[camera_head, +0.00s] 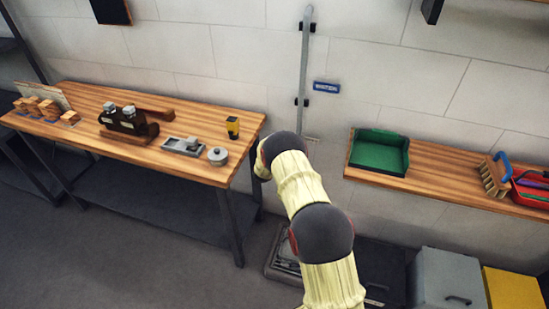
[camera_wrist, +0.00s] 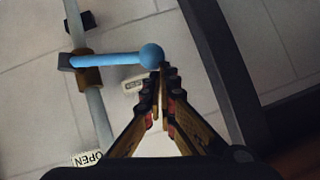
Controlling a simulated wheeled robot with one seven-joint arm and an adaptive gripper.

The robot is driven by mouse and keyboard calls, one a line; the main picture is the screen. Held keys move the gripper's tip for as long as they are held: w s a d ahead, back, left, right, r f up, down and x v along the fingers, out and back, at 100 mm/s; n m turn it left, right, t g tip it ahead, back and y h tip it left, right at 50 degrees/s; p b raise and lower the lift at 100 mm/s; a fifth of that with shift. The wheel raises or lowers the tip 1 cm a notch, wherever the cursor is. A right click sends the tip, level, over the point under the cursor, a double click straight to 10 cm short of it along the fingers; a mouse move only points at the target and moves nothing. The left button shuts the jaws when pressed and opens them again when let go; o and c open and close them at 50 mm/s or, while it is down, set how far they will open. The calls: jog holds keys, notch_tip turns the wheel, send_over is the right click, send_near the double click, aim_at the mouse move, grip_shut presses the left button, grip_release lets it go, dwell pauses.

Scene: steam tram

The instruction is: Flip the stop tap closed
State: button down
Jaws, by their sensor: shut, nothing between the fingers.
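The stop tap shows in the wrist view: a blue lever (camera_wrist: 110,59) with a round ball end (camera_wrist: 151,55) on a brass body (camera_wrist: 88,75), set on a grey pipe (camera_wrist: 98,115). The lever lies roughly crosswise to the pipe. A white OPEN label (camera_wrist: 87,158) is at lower left, beside the pipe. A second small label (camera_wrist: 134,83) lies below the ball; I cannot read it for sure. My gripper (camera_wrist: 163,70) is shut and empty, its tips right beside the ball; whether they touch it I cannot tell. In the head view my arm hides the tap and gripper.
The pipe (camera_head: 304,65) runs down the wall beside a blue sign (camera_head: 326,87). A wooden workbench (camera_head: 84,95) with tools stands left; a dark leg (camera_wrist: 222,75) is close right of my gripper. A wooden shelf (camera_head: 430,165) with a green tray (camera_head: 379,155) is right.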

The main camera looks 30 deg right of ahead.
jog(key=shift+w+a+f+b, duration=0.2)
jog(key=shift+f, duration=0.3)
jog(key=shift+w+a+f+b, duration=0.15)
jog(key=shift+w+f+b, duration=0.1)
jog(key=shift+f, duration=0.25)
jog(key=shift+w+a+f+b, duration=0.15)
jog(key=shift+a+f+b, duration=0.05)
jog(key=shift+f, duration=0.3)
